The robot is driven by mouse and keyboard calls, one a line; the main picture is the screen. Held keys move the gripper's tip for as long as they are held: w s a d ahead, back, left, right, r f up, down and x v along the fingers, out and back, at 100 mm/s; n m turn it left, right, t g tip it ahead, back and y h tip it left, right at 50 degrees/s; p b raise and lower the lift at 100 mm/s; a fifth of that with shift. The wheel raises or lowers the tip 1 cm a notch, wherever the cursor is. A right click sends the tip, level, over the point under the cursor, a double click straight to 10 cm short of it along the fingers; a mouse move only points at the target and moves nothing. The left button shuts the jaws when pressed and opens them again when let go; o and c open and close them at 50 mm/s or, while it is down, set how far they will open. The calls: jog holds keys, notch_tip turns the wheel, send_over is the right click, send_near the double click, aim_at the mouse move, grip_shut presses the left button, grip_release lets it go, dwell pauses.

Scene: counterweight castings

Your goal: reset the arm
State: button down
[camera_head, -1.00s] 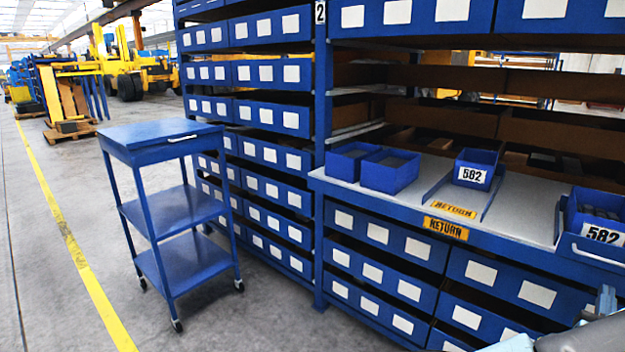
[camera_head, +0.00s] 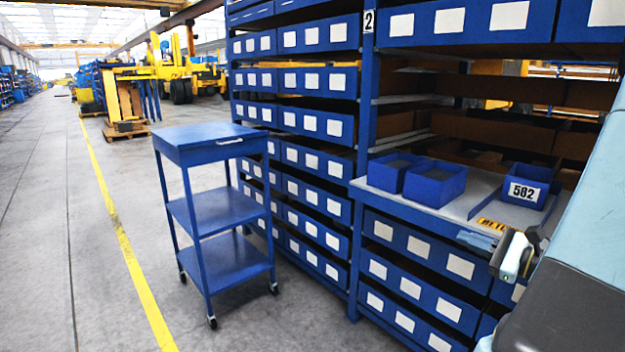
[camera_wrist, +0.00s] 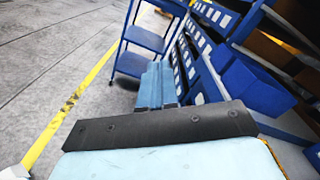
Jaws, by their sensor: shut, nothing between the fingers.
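My gripper (camera_wrist: 157,80) shows in the wrist view with its light blue fingers close together, shut and empty. Past it are the grey floor and the blue cart, with shelving to the right. In the head view, my light blue and dark grey arm fills the lower right, in front of the right part of the work shelf.
A blue wheeled cart (camera_head: 213,209) stands left of the blue bin rack (camera_head: 309,127). Two open blue bins (camera_head: 436,187) and a bin marked 582 (camera_head: 526,189) sit on the grey shelf (camera_head: 472,203). Floor left of the yellow line (camera_head: 124,242) is clear.

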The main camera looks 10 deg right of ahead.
jog(key=s+a+n+g+h, duration=0.1)
jog(key=s+a+n+g, duration=0.1)
jog(key=a+n+g, duration=0.65)
jog(key=s+a+n+g+h, duration=0.1)
jog(key=s+a+n+g, duration=0.3)
jog(key=a, duration=0.7)
jog(key=s+a+r+n+t+h, duration=0.1)
jog(key=s+r+n+t+h, duration=0.2)
jog(key=r+n+h, duration=0.5)
jog(key=shift+s+r+n, duration=0.35)
jog(key=shift+r+n, duration=0.6)
jog(key=shift+r, duration=0.3)
